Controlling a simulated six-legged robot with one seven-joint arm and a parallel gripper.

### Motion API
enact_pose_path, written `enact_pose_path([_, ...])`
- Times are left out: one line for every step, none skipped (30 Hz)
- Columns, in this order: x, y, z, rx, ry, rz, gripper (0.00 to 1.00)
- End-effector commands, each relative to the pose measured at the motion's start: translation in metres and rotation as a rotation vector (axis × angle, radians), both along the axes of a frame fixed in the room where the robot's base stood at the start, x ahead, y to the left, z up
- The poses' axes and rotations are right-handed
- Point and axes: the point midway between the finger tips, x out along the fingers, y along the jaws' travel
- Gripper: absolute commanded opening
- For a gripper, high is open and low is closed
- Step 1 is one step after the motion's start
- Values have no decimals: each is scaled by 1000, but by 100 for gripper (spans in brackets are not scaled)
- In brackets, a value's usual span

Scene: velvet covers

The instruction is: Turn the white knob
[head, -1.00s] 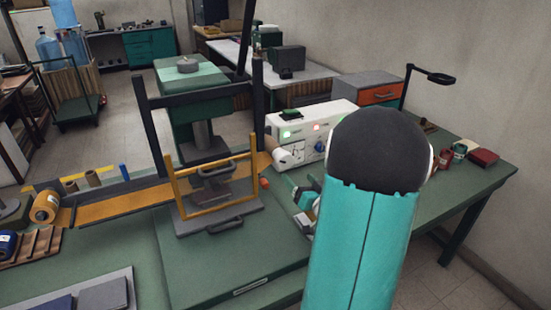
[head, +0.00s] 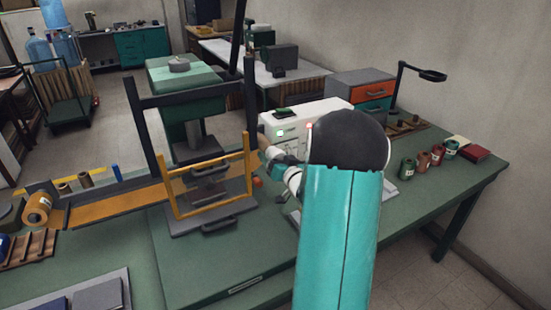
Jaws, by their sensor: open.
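The white control box (head: 283,130) stands on the green bench behind my arm, with a green light and a red light on its front. My arm's dark elbow covers the right part of that front, and I cannot make out the white knob. Teal and white parts at the far end of my arm show left of the elbow, just in front of the box. My gripper (head: 275,157) is there, small and partly hidden. It is open, but its fingertips are not clear, and I see nothing held.
A press with a yellow guard frame (head: 213,185) stands close to the left of my arm. A grey cabinet with an orange drawer (head: 368,88), a lamp (head: 425,74) and several small spools (head: 437,156) are to the right. The right front of the bench (head: 400,225) is clear.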

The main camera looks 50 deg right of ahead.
Motion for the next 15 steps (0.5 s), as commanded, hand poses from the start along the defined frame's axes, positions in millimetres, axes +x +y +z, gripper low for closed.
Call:
enact_pose_path([0,0,0,0,0,0,75])
enact_pose_path([0,0,0,0,0,0,75])
enact_pose_path([0,0,0,0,0,0,67])
enact_pose_path([0,0,0,0,0,0,62])
enact_pose_path([0,0,0,0,0,0,56])
enact_pose_path([0,0,0,-1,0,0,48])
enact_pose_path([-1,0,0,-1,0,0,42])
enact_pose_path([-1,0,0,-1,0,0,36])
enact_pose_path([-1,0,0,-1,0,0,31])
enact_pose_path([-1,0,0,-1,0,0,31])
enact_pose_path([-1,0,0,-1,-1,0,31])
enact_pose_path([-1,0,0,-2,0,0,31])
enact_pose_path([-1,0,0,-3,0,0,31])
enact_pose_path([-1,0,0,-5,1,0,31])
enact_pose_path([-1,0,0,-9,3,0,31])
